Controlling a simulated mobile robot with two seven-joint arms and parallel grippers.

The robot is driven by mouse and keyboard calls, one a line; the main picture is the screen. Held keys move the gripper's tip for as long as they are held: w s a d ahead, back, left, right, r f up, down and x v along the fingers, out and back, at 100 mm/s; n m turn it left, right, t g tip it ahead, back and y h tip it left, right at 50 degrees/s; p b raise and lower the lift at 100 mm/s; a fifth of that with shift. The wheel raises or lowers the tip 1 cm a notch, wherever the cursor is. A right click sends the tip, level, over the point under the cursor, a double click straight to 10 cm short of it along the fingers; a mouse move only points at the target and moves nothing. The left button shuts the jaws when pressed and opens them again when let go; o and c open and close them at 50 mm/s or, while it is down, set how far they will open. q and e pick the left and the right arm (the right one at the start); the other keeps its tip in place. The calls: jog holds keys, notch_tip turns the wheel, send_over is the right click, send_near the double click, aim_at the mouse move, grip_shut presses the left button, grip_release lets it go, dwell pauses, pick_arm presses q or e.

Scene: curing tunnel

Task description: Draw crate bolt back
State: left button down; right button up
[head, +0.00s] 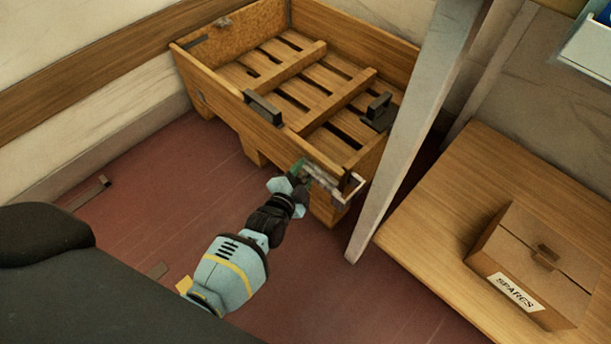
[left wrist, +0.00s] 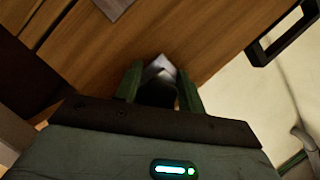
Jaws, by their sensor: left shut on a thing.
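A wooden crate (head: 216,90) with a slatted floor stands on the red floor near the back wall. A pale metal bolt (head: 324,178) lies along the outside of its near wall, close to the right corner. My left gripper (head: 299,174) is at the left part of the bolt. In the left wrist view its two green fingers (left wrist: 160,88) are shut on a small shiny metal piece, seemingly the bolt's handle, against the crate's wood (left wrist: 110,55). The gripper covers part of the bolt in the head view. My right gripper is not in view.
Dark brackets (head: 263,107) and (head: 378,112) sit on the crate's rims. A pale post (head: 405,140) stands just right of the crate. A wooden table (head: 430,220) holds a box marked SPARES (head: 535,265). The red floor left of the arm is mostly clear.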

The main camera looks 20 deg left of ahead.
aim_at(297, 157)
pick_arm(q)
jog(key=a, duration=0.2)
jog(key=w+a, duration=0.1)
jog(key=a, duration=0.1)
jog(key=shift+w+f, duration=0.1)
jog(key=shift+f, duration=0.1)
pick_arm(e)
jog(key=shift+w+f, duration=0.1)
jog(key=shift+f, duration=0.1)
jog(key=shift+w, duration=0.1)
pick_arm(q)
jog(key=c, duration=1)
grip_release()
jog(key=shift+o, duration=0.2)
jog(key=shift+w, duration=0.1)
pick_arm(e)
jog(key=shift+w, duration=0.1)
pick_arm(q)
jog(key=shift+r, duration=0.1)
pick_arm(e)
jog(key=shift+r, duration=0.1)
